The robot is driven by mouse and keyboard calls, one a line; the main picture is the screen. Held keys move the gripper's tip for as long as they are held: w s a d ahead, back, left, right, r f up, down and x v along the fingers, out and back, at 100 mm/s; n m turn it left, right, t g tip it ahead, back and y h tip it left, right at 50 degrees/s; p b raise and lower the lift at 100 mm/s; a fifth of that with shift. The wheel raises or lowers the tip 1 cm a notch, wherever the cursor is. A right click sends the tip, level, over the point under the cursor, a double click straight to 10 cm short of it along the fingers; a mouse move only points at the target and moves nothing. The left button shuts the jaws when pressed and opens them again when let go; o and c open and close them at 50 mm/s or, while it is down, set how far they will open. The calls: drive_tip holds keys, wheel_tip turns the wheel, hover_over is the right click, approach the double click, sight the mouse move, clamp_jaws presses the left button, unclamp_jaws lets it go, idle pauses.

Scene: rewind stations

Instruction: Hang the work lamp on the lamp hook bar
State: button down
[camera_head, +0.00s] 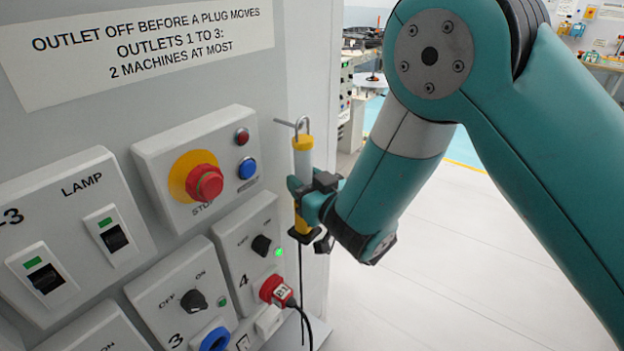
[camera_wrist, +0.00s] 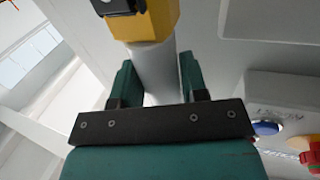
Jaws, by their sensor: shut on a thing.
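The work lamp (camera_head: 303,160) is upright, with a white tube, yellow ends and a metal hook on top. My gripper (camera_head: 304,188) is shut around its middle. In the wrist view the white tube of the lamp (camera_wrist: 152,65) lies between the two green fingers of my gripper (camera_wrist: 160,80). The lamp hook bar (camera_head: 285,123) is a thin grey rod at the panel's edge. The lamp's hook is at the bar's end in the picture; I cannot tell whether it rests over the bar. A dark cable hangs below the lamp.
The grey panel at left carries a red stop button (camera_head: 205,184), a blue button (camera_head: 247,168), lamp switches (camera_head: 113,236), outlet 4 with a red plug (camera_head: 276,290) and a blue socket (camera_head: 214,340). Open pale floor (camera_head: 430,290) lies to the right.

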drive_tip(key=shift+w+a+r+p, duration=0.1)
drive_tip(key=shift+w+a+p, duration=0.25)
drive_tip(key=shift+a, duration=0.1)
drive_tip(key=shift+w+a+f, duration=0.4)
drive_tip(key=shift+a+f, duration=0.1)
drive_tip(key=shift+f, duration=0.1)
drive_tip(key=c, duration=0.6)
unclamp_jaws()
drive_tip(key=shift+o, duration=0.2)
drive_tip(key=shift+s+f+b, duration=0.15)
drive_tip(key=shift+f+b, duration=0.1)
drive_tip(key=shift+b, duration=0.1)
